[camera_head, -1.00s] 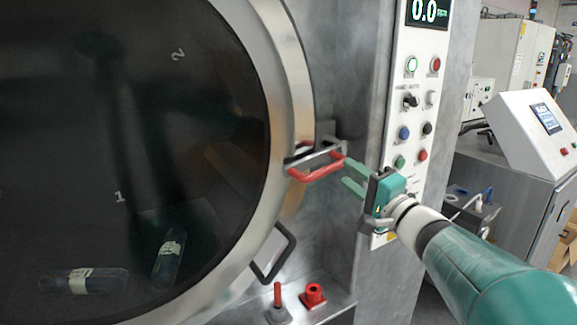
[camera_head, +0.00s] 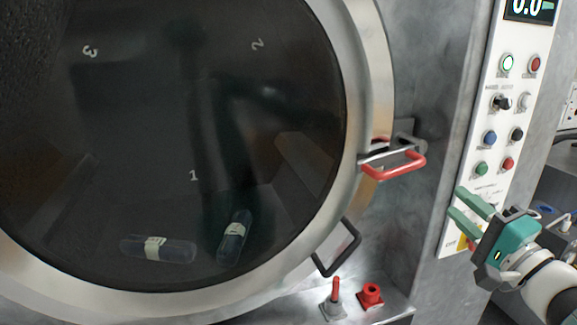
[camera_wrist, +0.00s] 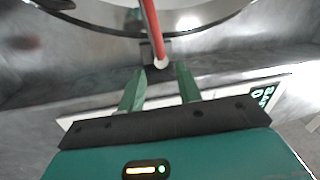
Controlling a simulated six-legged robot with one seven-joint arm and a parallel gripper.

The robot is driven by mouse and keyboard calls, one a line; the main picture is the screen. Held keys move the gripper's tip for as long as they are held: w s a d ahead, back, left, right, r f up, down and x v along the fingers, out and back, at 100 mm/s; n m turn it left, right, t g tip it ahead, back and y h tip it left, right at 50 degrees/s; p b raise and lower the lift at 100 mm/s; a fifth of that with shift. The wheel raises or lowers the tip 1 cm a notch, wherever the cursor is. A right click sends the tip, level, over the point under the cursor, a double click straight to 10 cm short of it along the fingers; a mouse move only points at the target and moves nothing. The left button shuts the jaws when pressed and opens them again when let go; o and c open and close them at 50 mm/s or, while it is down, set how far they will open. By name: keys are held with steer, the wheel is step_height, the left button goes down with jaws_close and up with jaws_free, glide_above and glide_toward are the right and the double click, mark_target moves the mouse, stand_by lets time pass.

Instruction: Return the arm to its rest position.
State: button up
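My gripper (camera_head: 461,211) is at the right in the head view, in front of the lower part of the white control panel. Its two green fingers are apart with nothing between them. In the wrist view the fingers (camera_wrist: 160,88) also stand open, and the red door handle (camera_wrist: 152,30) shows beyond their tips. In the head view the red handle (camera_head: 394,166) is on the washer's round door rim, to the left of my gripper and clear of it. My arm (camera_head: 555,290) reaches in from the lower right corner.
The round door (camera_head: 190,110) looks closed; two labelled bottles (camera_head: 158,249) (camera_head: 234,238) lie behind its dark glass. A black handle (camera_head: 337,248) is on the lower rim. A red lever (camera_head: 336,290) and red knob (camera_head: 371,295) stand on the ledge. The panel (camera_head: 512,125) carries several buttons.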

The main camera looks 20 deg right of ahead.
steer(key=w+a+f+n+g+y, duration=0.1)
steer(key=a+f+n+g+y, duration=0.3)
steer(key=a, duration=0.6)
steer(key=w+a+f+n+g+y, duration=0.25)
steer(key=a+f+g, duration=0.3)
steer(key=a, duration=0.35)
steer(key=s+a+f+n+g+h, duration=0.5)
steer(key=s+a+f+n+h, duration=0.1)
steer(key=a+f+n+h, duration=0.1)
steer(key=shift+s+f+n, duration=0.25)
steer(key=shift+f+n, duration=0.25)
steer(key=shift+n, duration=0.45)
steer(key=shift+d+h, duration=0.2)
steer(key=shift+h, duration=0.05)
